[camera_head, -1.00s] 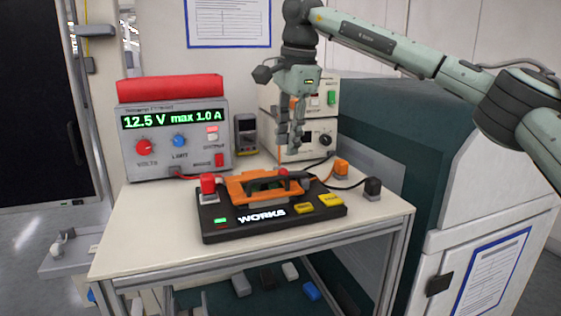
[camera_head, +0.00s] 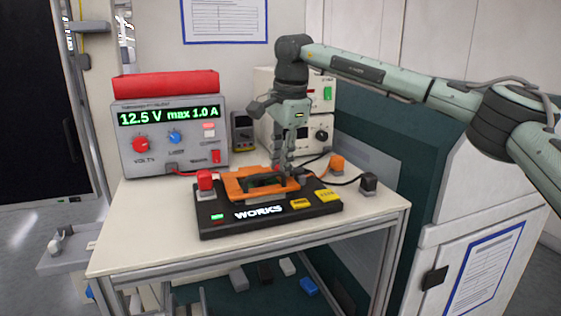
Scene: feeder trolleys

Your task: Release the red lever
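A black test fixture with a lit "WORKS" sign (camera_head: 220,226) lies on the table. An orange part with a black handle (camera_head: 237,187) sits on top of it. My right gripper (camera_head: 284,168) points down at the back right of the orange part, with its fingertips low, close to or touching it. The red lever is not clearly visible; the fingers cover the spot where a small red piece showed earlier. I cannot tell whether the fingers are open or shut. My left gripper is not in view.
A power supply reading 12.5 V (camera_head: 168,150) stands at the back left with a red bin (camera_head: 165,84) on top. The table's (camera_head: 140,235) front left is clear.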

